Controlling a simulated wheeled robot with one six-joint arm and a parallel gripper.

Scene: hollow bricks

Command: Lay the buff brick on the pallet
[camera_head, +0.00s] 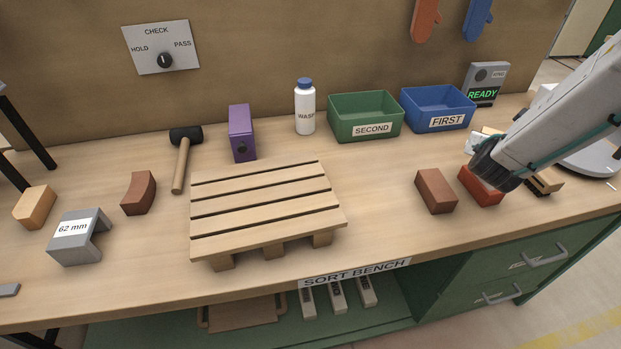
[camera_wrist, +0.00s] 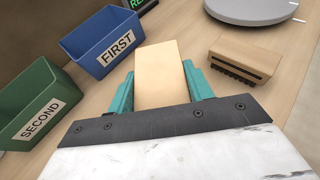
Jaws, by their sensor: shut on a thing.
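The buff brick (camera_wrist: 160,72), pale tan and plain on its visible face, is between the two teal fingers of my gripper (camera_wrist: 158,88) in the wrist view. The gripper is shut on it. In the head view my gripper and forearm come in from the right and hide most of the brick; whether it touches the bench is hard to tell. The pallet (camera_head: 265,208), made of pale wooden slats, lies at the middle of the bench, left of my gripper. Its top is empty.
Two red-brown bricks (camera_head: 436,191) (camera_head: 481,186) lie between pallet and gripper. A brush (camera_wrist: 244,61) lies right of the brick.

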